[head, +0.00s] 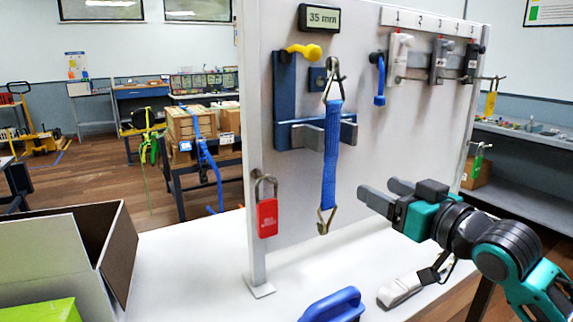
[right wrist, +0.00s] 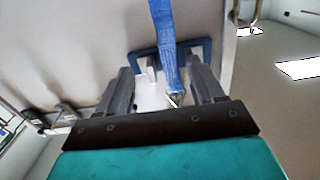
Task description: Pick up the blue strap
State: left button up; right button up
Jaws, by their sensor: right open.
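The blue strap (head: 332,150) hangs straight down in front of the panel, with a metal hook (head: 333,82) at its top and another hook (head: 325,222) at its lower end. My right gripper (head: 377,195) is open and empty to the right of the strap, level with its lower part. In the right wrist view the strap (right wrist: 167,48) comes down in line with the gap between the open fingers (right wrist: 162,82). My left gripper is not in view.
The white panel (head: 285,195) holds a red padlock (head: 267,218), a small display (head: 320,18) and several wall-mounted fittings. A blue handle (head: 332,305) and a pale tool (head: 400,290) lie on the white table (head: 195,265). An open box (head: 120,255) stands at left.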

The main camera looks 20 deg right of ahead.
aim_at(332, 164)
jog(key=w, duration=0.4)
jog(key=w+a, duration=0.1)
jog(key=w, duration=0.2)
jog(key=w+r, duration=0.1)
jog(key=w, duration=0.3)
jog(key=shift+w+a+p, duration=0.3)
jog(key=shift+a+p, duration=0.1)
jog(key=shift+w+f, duration=0.1)
jog(key=shift+w, duration=0.5)
jog(key=shift+c, duration=0.2)
grip_shut()
